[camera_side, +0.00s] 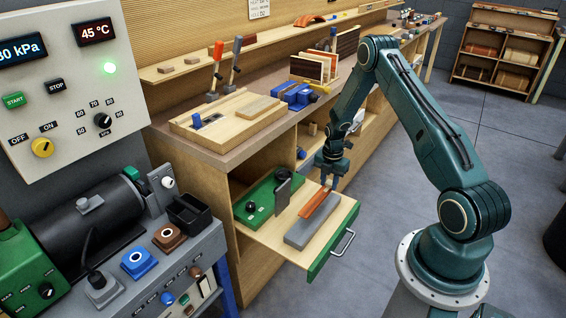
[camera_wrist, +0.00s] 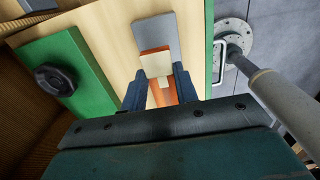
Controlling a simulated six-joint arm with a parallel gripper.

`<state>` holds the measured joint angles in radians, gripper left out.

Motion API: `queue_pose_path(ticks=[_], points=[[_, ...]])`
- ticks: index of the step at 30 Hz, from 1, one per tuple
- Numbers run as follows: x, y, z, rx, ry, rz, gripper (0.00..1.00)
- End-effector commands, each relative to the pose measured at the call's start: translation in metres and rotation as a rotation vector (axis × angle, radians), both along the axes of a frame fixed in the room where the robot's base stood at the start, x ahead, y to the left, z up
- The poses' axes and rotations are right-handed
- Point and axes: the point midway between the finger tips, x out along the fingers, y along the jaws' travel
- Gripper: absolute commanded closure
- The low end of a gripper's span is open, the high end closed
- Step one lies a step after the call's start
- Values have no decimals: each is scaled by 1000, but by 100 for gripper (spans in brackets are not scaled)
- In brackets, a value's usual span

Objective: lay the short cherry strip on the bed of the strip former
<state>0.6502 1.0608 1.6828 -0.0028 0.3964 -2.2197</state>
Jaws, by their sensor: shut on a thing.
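The open drawer (camera_side: 282,245) holds a grey slab (camera_side: 312,228) and a green plate (camera_side: 262,200) with black knobs. My gripper (camera_side: 330,182) is low over the drawer, at the far end of this wood. In the wrist view the two dark blue fingers (camera_wrist: 159,92) are shut on the cherry strip (camera_wrist: 163,97). A pale block (camera_wrist: 156,65) and an orange end (camera_wrist: 155,50) show ahead of it. The grey slab (camera_wrist: 156,26) lies beyond. I cannot tell whether the held strip touches anything below. I cannot make out which part is the former's bed.
The drawer's green front (camera_side: 334,240) has a metal handle (camera_side: 343,243). The worktop edge (camera_side: 235,152) rises behind the drawer, with clamps and a wooden board (camera_side: 228,122) on it. A control bench (camera_side: 150,270) stands at the left. Floor is clear to the right.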

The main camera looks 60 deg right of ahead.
Motion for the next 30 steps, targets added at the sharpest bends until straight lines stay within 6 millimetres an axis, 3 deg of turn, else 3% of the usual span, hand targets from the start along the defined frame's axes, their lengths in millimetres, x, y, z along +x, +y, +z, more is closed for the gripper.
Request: queue_pose_path(ticks=[11, 30], points=[[0, 0, -9, 0, 2, 0, 98], [0, 0, -50, 0, 1, 0, 98]])
